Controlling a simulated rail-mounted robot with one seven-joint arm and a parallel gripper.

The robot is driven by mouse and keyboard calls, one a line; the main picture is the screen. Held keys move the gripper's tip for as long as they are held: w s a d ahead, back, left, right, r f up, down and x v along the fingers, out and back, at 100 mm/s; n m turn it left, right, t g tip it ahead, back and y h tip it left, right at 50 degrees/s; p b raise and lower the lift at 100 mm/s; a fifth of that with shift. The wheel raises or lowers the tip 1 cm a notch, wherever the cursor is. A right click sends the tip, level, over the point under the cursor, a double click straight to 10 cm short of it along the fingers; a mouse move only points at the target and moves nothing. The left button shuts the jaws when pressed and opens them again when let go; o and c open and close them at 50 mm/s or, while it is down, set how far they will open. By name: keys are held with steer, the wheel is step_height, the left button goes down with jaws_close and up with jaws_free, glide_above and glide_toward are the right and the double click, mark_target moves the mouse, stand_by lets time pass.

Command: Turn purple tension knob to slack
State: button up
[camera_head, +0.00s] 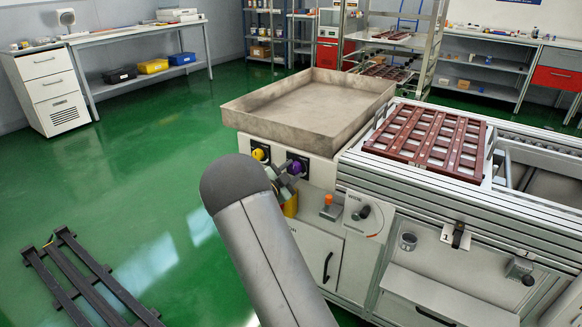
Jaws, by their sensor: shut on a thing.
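The purple tension knob (296,167) sits on a dark square plate on the front panel of the potting machine, below the left end of the large grey tray. My gripper (288,177) is at the purple knob, shut on it. My grey arm comes up from the bottom of the picture and hides most of the gripper. The knob's pointer and any slack marking are too small or hidden to read.
A yellow knob (258,154) is just left of the purple one. An orange button (328,201) and a dark dial (362,212) are to the right. The grey tray (262,118) overhangs the panel. A black pallet (84,281) lies on the otherwise open green floor.

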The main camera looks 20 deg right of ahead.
steer(key=shift+n+p, duration=0.55)
steer(key=shift+n, duration=0.45)
steer(key=shift+f, duration=0.1)
steer(key=o, duration=1)
steer(key=shift+a, duration=0.1)
steer(key=p+v, duration=0.2)
steer(key=v, duration=1.5)
steer(key=shift+s+a, duration=0.1)
steer(key=shift+s, duration=0.05)
